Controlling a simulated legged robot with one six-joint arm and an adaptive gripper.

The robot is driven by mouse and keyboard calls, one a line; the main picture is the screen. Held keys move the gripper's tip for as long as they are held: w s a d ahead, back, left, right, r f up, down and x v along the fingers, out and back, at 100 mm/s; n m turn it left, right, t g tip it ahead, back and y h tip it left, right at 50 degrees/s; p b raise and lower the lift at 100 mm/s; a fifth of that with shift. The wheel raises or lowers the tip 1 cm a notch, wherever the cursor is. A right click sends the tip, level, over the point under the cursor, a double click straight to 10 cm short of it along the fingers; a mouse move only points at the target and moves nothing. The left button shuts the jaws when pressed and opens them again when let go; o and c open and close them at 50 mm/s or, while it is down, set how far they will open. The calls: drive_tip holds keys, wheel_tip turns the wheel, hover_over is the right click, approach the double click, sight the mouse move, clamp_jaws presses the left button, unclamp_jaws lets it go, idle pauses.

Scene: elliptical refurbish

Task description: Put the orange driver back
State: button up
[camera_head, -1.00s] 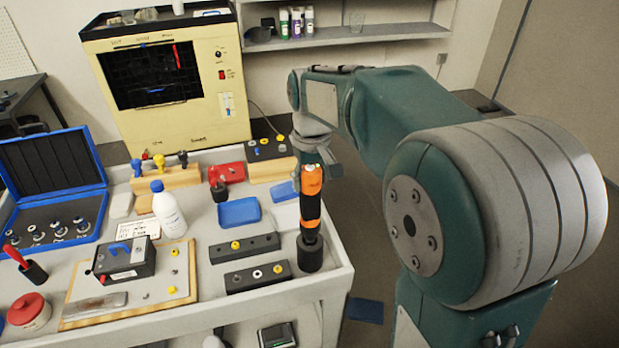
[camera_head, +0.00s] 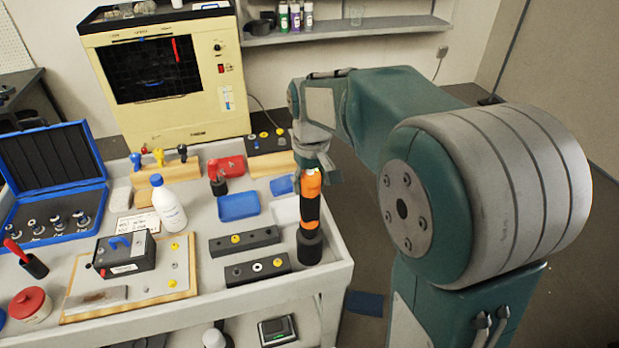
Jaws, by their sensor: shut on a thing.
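The orange driver (camera_head: 310,185), orange with black bands, stands upright at the right front corner of the white cart. Its lower end meets the round black holder (camera_head: 310,250) and appears to be in it; the depth is hidden. My gripper (camera_head: 313,168) is at the driver's top end and shut on it. The fingers are small and partly hidden behind the driver.
Two black blocks with knobs (camera_head: 245,241) lie left of the holder. A blue tray (camera_head: 239,207), a red drill-like tool (camera_head: 226,170) and a white bottle (camera_head: 170,207) stand farther left. The cart's right edge (camera_head: 343,265) is close to the holder.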

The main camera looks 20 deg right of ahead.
drive_tip(key=shift+f, duration=0.2)
idle(0.3)
drive_tip(key=shift+f, duration=0.4)
drive_tip(key=o, duration=1.3)
wheel_tip(320, 180, up, 12)
drive_tip(key=shift+f, duration=0.1)
